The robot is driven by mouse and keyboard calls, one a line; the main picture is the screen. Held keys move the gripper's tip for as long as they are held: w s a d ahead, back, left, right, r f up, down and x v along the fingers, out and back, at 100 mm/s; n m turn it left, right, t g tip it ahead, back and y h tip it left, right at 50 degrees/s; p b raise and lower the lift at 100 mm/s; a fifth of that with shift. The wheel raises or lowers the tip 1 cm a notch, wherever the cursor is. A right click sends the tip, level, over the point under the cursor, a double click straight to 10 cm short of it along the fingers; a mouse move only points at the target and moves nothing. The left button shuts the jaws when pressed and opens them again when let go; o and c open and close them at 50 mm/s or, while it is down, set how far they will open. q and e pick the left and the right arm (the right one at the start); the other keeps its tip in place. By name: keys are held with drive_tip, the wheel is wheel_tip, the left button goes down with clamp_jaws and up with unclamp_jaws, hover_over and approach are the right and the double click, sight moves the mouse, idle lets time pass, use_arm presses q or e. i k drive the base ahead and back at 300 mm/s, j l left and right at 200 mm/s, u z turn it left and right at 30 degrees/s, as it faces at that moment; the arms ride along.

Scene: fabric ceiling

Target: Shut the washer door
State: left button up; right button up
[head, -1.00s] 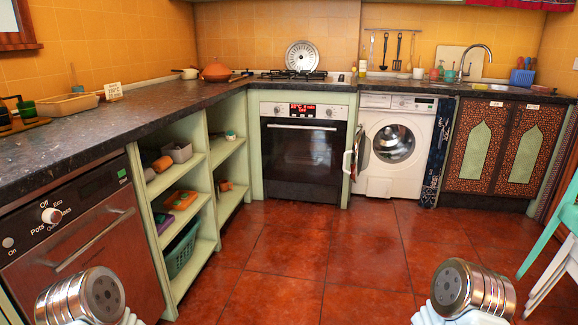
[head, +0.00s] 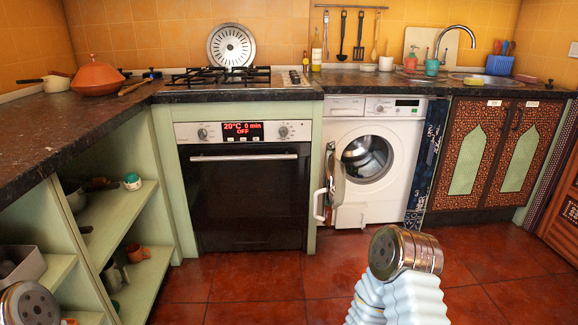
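The white washer (head: 408,150) stands under the counter, right of the oven, and its round drum opening (head: 366,158) is uncovered. Its door (head: 334,182) is open, swung out on the left side of the opening and seen nearly edge-on, with a grey inner face and white outer edge. Only jointed links of my arms show, one at the lower middle-right and one cut off at the lower left corner. Neither gripper's fingers are in view, and nothing of mine visibly touches the door.
A black-fronted oven (head: 249,200) stands left of the washer, beside open green shelves (head: 130,215). A patterned cabinet (head: 490,155) stands to the right, past a dark blue patterned cloth (head: 428,165). Red floor tiles (head: 270,285) in front are clear.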

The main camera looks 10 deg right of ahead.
sight(328, 191)
drive_tip(key=i+j+z, duration=0.15)
drive_tip(key=i+z, duration=0.25)
drive_tip(key=i, duration=0.15)
drive_tip(key=i+j+z, duration=0.85)
drive_tip(key=i, duration=0.1)
